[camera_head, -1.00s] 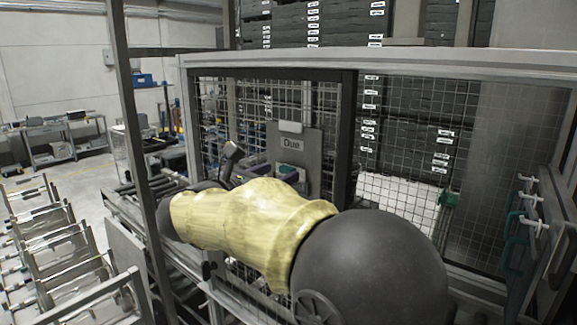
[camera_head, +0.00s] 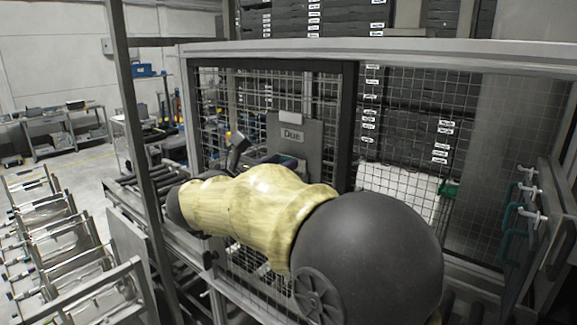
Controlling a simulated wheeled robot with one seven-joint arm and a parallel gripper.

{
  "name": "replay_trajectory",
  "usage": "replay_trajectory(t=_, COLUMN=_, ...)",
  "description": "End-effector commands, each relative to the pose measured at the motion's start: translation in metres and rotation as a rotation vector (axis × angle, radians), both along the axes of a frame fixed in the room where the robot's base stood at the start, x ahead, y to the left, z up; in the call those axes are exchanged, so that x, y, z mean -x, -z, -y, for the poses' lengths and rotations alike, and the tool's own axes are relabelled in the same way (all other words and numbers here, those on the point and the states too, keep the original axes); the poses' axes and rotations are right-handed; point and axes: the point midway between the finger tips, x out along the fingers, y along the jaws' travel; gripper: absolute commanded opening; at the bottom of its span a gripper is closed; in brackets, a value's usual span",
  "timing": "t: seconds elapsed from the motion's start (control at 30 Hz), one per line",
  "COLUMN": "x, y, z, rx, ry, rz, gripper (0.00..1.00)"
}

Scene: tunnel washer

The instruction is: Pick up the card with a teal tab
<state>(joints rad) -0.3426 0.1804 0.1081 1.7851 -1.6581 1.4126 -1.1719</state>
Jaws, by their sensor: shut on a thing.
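No card with a teal tab can be made out for certain. Teal loops (camera_head: 507,220) hang by white hooks at the right, and a small green piece (camera_head: 449,188) is at the fence right of centre. My arm, with a pale yellow sleeve and dark round joints, crosses the middle. My gripper's fingers cannot be seen. A dark upright piece with a yellow-orange spot (camera_head: 237,148) shows beyond the sleeve; I cannot tell what it is.
A metal-framed mesh fence (camera_head: 420,110) spans the middle and right. Dark stacked drawers with white labels (camera_head: 345,20) stand behind it. A roller conveyor (camera_head: 150,178) runs at the left of the fence. Metal racks (camera_head: 60,235) stand at lower left. Open floor lies beyond them.

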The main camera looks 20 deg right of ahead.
Motion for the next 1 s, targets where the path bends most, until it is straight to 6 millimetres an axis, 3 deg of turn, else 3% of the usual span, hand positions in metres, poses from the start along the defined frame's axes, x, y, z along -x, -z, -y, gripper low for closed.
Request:
replay_trajectory(t=0.27, x=0.000, y=-0.004, z=0.000, rx=-0.002, ry=0.000, rz=0.002, gripper=0.10)
replay_trajectory(t=0.43, x=0.000, y=-0.021, z=0.000, rx=-0.003, ry=0.000, rz=0.006, gripper=0.10)
replay_trajectory(t=1.0, x=0.000, y=-0.143, z=0.000, rx=-0.003, ry=-0.001, rz=0.006, gripper=0.10)
